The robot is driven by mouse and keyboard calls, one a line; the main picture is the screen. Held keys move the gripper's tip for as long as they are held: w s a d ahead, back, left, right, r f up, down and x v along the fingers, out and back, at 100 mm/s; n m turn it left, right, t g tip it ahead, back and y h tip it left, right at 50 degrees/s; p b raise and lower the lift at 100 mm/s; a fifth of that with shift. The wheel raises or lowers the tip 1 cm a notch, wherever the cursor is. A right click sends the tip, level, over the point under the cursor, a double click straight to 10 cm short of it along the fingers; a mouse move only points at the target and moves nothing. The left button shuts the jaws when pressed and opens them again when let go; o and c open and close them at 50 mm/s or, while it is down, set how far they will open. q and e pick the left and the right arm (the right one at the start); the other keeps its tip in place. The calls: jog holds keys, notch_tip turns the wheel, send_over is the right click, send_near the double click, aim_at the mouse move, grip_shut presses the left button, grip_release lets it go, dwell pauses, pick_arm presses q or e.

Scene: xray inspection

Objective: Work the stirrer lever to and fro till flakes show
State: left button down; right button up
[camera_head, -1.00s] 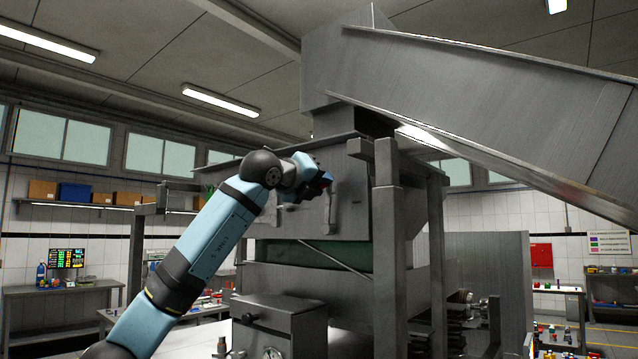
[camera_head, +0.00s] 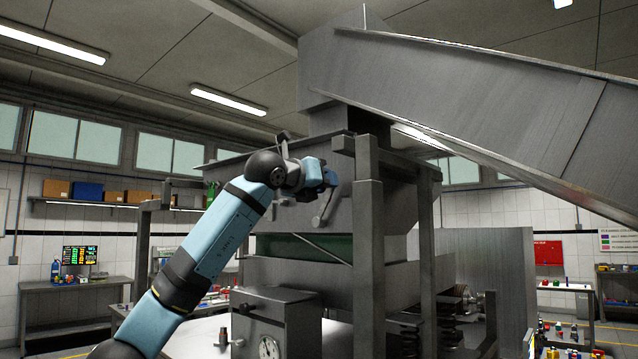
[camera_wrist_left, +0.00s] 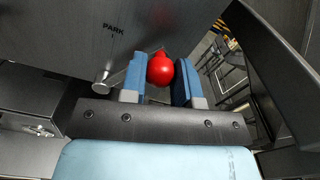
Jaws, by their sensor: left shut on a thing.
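The stirrer lever's red ball knob (camera_wrist_left: 160,69) sits between the blue fingers of my left gripper (camera_wrist_left: 157,82) in the left wrist view. The fingers are shut on it. A metal bar of the lever shows to the left of the fingers, near the word PARK on the grey panel. In the head view my left gripper (camera_head: 326,174) is at the front of the grey hopper (camera_head: 232,170); the knob is hidden there. The lever bar (camera_head: 327,208) hangs just below the gripper. No flakes are visible. My right gripper is not in view.
A steel chute (camera_head: 500,120) slopes down to the right from the hopper top. A thick grey post (camera_head: 369,260) stands close to the right of my left gripper. A grey box with a dial gauge (camera_head: 269,348) is below.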

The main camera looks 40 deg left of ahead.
pick_arm(q)
jog(key=shift+d+f+m+b, duration=0.35)
jog(key=shift+d+f+m, duration=0.35)
jog(key=shift+m, duration=0.4)
jog(key=shift+s+d+f+m, duration=0.1)
jog(key=shift+d+f+m, duration=0.2)
jog(key=shift+d+m, duration=0.25)
jog(key=shift+a, duration=0.1)
jog(key=c, duration=0.9)
grip_release()
jog(key=shift+o, duration=0.2)
jog(key=shift+b, duration=0.3)
